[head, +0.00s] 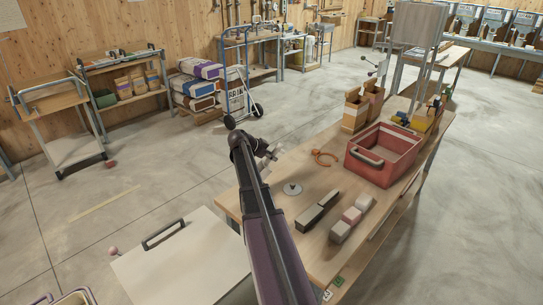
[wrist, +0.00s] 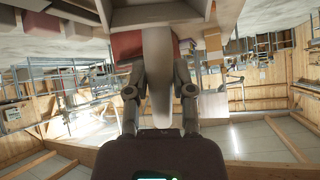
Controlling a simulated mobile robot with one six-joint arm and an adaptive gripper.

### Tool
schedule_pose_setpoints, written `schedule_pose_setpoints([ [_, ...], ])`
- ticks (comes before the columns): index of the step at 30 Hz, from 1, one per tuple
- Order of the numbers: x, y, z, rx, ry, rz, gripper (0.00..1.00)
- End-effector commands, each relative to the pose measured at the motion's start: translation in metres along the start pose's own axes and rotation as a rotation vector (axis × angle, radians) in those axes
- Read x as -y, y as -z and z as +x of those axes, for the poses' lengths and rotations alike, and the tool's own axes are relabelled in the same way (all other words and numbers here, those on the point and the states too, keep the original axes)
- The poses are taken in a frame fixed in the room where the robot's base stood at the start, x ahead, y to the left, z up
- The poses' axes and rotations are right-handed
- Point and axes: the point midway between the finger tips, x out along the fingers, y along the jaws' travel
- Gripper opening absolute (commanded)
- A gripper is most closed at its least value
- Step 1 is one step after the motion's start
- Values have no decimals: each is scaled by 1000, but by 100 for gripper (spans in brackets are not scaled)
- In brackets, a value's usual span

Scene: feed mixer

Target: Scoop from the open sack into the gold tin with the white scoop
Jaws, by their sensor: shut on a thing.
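My gripper (wrist: 158,88) is shut on a pale, whitish scoop (wrist: 158,60), which stands up between the two fingers in the wrist view. In the head view my gripper (head: 266,157) is small and partly hidden behind my arm, above the table's left end. I cannot tell which is the open sack or see what is inside. I cannot make out a gold tin in either view.
A red crate (head: 367,169) stands on the wooden table (head: 318,196). Orange-handled pliers (head: 324,158), a grey disc (head: 292,189) and several small blocks lie nearer. A yellow tray (head: 420,124) sits farther back. A white-topped cart (head: 180,264) stands left, with open floor beyond it.

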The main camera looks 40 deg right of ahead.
Motion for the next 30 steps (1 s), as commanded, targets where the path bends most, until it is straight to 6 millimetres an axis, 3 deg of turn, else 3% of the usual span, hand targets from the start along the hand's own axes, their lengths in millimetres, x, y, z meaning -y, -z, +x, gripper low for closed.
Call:
schedule_pose_setpoints([
  [12, -5, 14, 25, 237, 3, 49, 0],
  [30, -6, 14, 33, 305, 4, 61, 0],
])
